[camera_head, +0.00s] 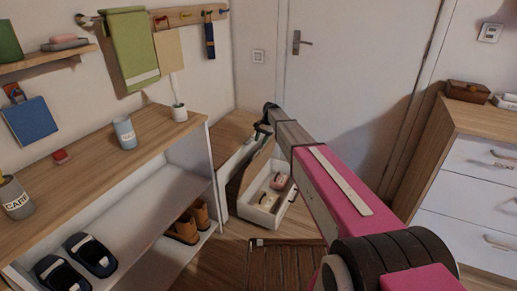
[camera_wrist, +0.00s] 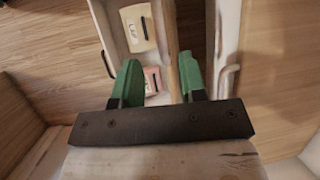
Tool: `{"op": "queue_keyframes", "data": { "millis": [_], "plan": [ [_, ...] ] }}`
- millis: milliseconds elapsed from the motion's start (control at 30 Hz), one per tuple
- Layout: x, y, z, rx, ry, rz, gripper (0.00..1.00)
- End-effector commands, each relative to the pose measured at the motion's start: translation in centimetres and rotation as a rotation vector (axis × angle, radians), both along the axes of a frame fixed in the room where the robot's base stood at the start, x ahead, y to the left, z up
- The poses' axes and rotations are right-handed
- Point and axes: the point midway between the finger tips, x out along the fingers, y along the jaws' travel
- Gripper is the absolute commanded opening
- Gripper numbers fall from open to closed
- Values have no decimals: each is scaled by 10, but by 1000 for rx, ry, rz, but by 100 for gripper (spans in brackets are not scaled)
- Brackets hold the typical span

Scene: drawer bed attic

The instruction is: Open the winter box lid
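A white open-topped box (camera_head: 262,215), likely the winter box, sits low beside the white cabinet in the head view. A cream labelled packet and a pink packet (camera_head: 279,182) lie inside. A wooden panel (camera_head: 257,165), which looks like its lid, stands steeply raised along the box's left side. In the wrist view this panel (camera_wrist: 166,30) appears nearly edge-on. My gripper (camera_head: 263,122) is above the panel. Its green fingers (camera_wrist: 161,68) are apart, with the panel's line running between them, nearer the right finger. I cannot tell whether they touch it.
A low wooden-topped cabinet (camera_head: 236,127) stands left of the box. A shelf unit (camera_head: 95,165) with shoes fills the left. A white drawer chest (camera_head: 470,170) stands right, and a closed door (camera_head: 345,60) is behind. A slatted brown piece (camera_head: 285,268) lies in front of the box.

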Motion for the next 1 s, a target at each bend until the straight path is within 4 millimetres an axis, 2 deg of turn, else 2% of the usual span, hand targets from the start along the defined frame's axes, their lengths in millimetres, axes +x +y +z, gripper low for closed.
{"op": "queue_keyframes", "data": {
  "millis": [200, 533, 633, 667, 767, 1000],
  "plan": [
    [5, -6, 16, 0, 0, -1, 38],
    [6, -6, 18, 0, 0, 0, 38],
    [-4, -11, 17, -3, -6, 3, 38],
    [-11, -15, 15, -5, -11, 7, 38],
    [-48, -37, 10, -19, -44, 28, 38],
    [-181, -113, -7, -85, -172, 132, 38]
  ]
}}
